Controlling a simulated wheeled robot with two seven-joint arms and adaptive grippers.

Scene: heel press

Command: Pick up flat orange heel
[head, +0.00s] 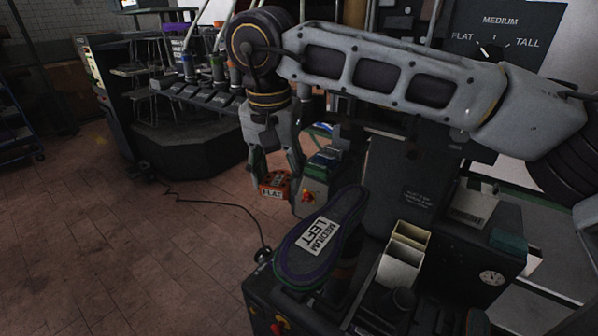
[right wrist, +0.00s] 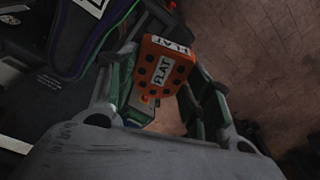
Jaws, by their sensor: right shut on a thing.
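The flat orange heel (head: 274,185) carries a white FLAT label. My right gripper (head: 276,178) is shut on it and holds it in the air beside the press. A dark sole labelled MEDIUM LEFT (head: 318,236) lies on the press, right of and nearer than the heel. My left gripper is not in view.
The press's dial panel (head: 490,40) reads FLAT, MEDIUM, TALL. Cream bins (head: 402,262) and a round gauge (head: 492,278) are right of the sole. A dark machine (head: 185,130) stands behind; the floor at left is clear except a cable.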

